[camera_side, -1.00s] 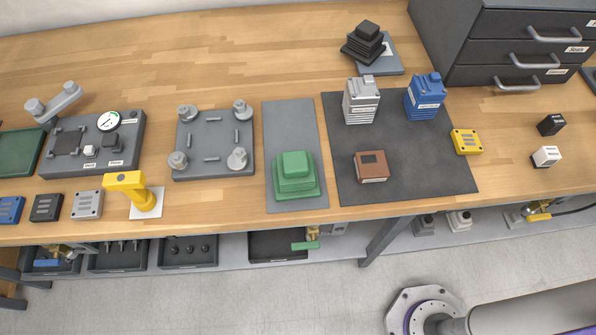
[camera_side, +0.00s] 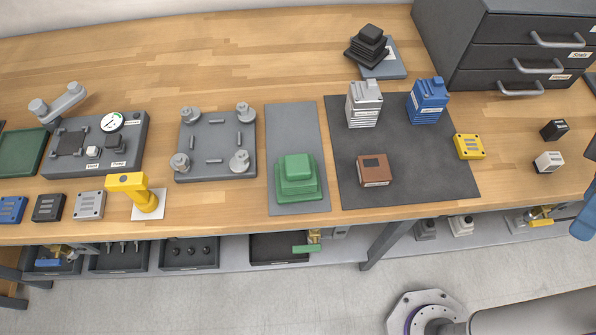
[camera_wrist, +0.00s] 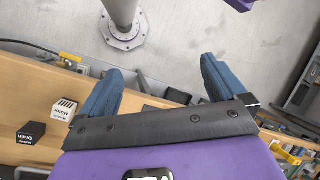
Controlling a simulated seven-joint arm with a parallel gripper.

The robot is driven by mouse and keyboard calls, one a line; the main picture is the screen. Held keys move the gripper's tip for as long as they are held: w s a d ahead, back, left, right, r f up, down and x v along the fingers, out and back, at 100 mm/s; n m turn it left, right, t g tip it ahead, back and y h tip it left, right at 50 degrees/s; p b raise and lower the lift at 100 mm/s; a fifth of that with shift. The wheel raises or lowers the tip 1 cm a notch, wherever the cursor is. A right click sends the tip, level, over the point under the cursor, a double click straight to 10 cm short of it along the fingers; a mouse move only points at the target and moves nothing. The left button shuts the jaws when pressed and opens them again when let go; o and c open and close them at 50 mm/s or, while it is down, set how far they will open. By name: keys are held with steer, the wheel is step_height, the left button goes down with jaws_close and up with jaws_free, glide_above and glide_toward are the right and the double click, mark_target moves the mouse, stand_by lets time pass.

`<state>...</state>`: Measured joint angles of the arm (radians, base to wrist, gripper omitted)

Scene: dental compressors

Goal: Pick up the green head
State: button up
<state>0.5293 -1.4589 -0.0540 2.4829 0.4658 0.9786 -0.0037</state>
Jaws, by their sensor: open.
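The green head (camera_side: 297,177) is a stepped green block, sitting upright on a grey mat (camera_side: 295,125) near the table's front edge in the side view. I cannot make it out in the wrist view. My gripper (camera_wrist: 161,65) shows in the wrist view as two blue fingers spread wide, with nothing between them. In the side view only a blue part, apparently a finger, shows at the right edge, far to the right of the green head and past the table's front edge.
A dark mat (camera_side: 415,185) right of the green head holds a grey finned block (camera_side: 364,104), a blue one (camera_side: 427,101) and a brown block (camera_side: 374,170). A grey four-post plate (camera_side: 215,146) stands left. Drawers (camera_side: 515,60) stand back right. Small black (camera_side: 554,130) and white (camera_side: 548,161) blocks lie right.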

mark_target(297, 171)
steer(key=w+a+m+g+y, duration=0.2)
steer(key=a+m+g+y, duration=0.15)
steer(key=a+m, duration=0.5)
steer(key=w+a+f+m+t+y, duration=0.2)
steer(key=w+a+m+y, duration=0.1)
steer(key=w+a+m, duration=0.1)
steer(key=w+a+f+m+t+y, duration=0.2)
steer(key=w+a+m+y, duration=0.1)
steer(key=w+a+m, duration=0.2)
steer(key=w+a+f+m+t+y, duration=0.2)
steer(key=w+a+m+t+y, duration=0.1)
steer(key=a+m, duration=0.3)
steer(key=shift+w+a+f, duration=0.3)
steer(key=shift+w+f, duration=0.1)
steer(key=shift+w, duration=0.35)
steer(key=shift+w+f+m+t, duration=0.3)
steer(key=shift+w+m+t, duration=0.15)
steer(key=shift+m+t, duration=0.1)
steer(key=x, duration=1.7)
steer(key=shift+w+a+r, duration=0.1)
steer(key=shift+a, duration=0.15)
steer(key=c, duration=1.5)
